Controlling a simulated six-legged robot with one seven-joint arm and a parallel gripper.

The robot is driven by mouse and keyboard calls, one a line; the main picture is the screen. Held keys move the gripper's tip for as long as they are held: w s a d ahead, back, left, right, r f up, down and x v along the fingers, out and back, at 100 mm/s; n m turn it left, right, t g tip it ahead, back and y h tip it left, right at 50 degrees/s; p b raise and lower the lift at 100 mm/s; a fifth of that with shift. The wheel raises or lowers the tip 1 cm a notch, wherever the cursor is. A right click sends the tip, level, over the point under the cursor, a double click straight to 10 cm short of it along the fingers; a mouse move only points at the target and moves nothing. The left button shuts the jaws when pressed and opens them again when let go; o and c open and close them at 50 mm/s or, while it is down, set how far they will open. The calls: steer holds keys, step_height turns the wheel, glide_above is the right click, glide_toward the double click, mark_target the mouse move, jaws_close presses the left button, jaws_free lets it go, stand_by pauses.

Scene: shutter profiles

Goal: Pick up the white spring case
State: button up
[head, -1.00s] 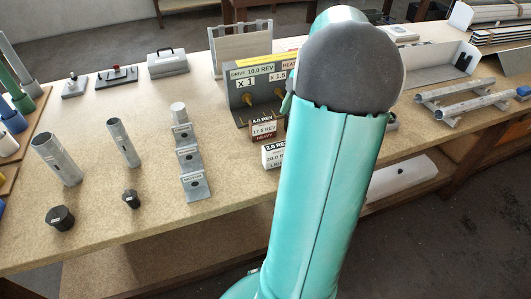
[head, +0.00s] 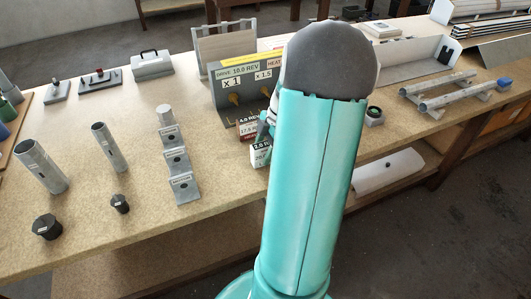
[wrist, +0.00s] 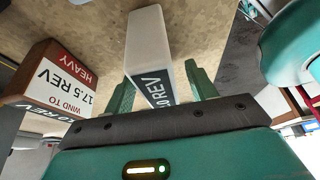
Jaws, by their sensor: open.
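The white spring case (head: 260,155) stands on the bench, partly hidden by my arm in the head view. It also shows in the wrist view (wrist: 148,45), with a dark REV label on its near end. My gripper (wrist: 160,88) is open, with one green finger on each side of the white case near that end. I cannot tell whether either finger touches it. In the head view only a bit of my gripper (head: 267,125) shows at my arm's left edge, just above the white case.
A red-brown spring case (head: 247,131) marked 17.5 REV HEAVY stands close beside the white one; it also shows at left in the wrist view (wrist: 52,78). A grey drive box (head: 232,92) stands behind. Three grey brackets (head: 176,160) stand to the left.

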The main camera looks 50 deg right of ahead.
steer(key=shift+f, duration=0.3)
stand_by(0.6)
steer(key=shift+c, duration=0.5)
steer(key=c, duration=1.1)
steer(key=shift+r, duration=0.15)
